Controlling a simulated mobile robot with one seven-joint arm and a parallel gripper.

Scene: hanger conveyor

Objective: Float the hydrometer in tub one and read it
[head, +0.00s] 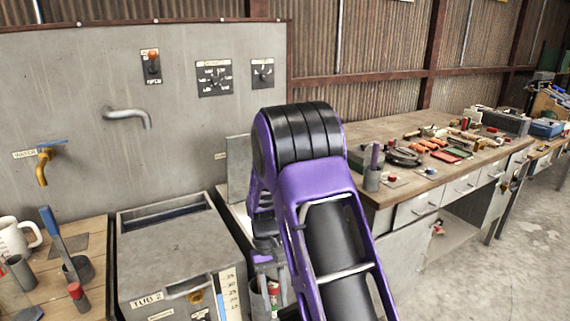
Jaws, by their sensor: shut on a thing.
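My gripper (264,262) shows small, just left of my large purple and black arm link, and points down. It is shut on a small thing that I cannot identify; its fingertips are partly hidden. Below it is a grey cylinder (260,300) with red and green bits near its top. No hydrometer can be clearly made out. The tub labelled TUB 2 (170,254) stands left of my gripper, with a grey lid over most of its top. No label for tub one is readable. An upright grey panel (238,168) stands behind my arm, and what lies below it is mostly hidden.
A water tap (44,165) and a bent spout (128,116) stick out of the back wall. A wooden bench (90,236) at left holds a white jug (18,238) and several pots. The right workbench (385,122) is cluttered with tools. Open floor (520,250) lies at right.

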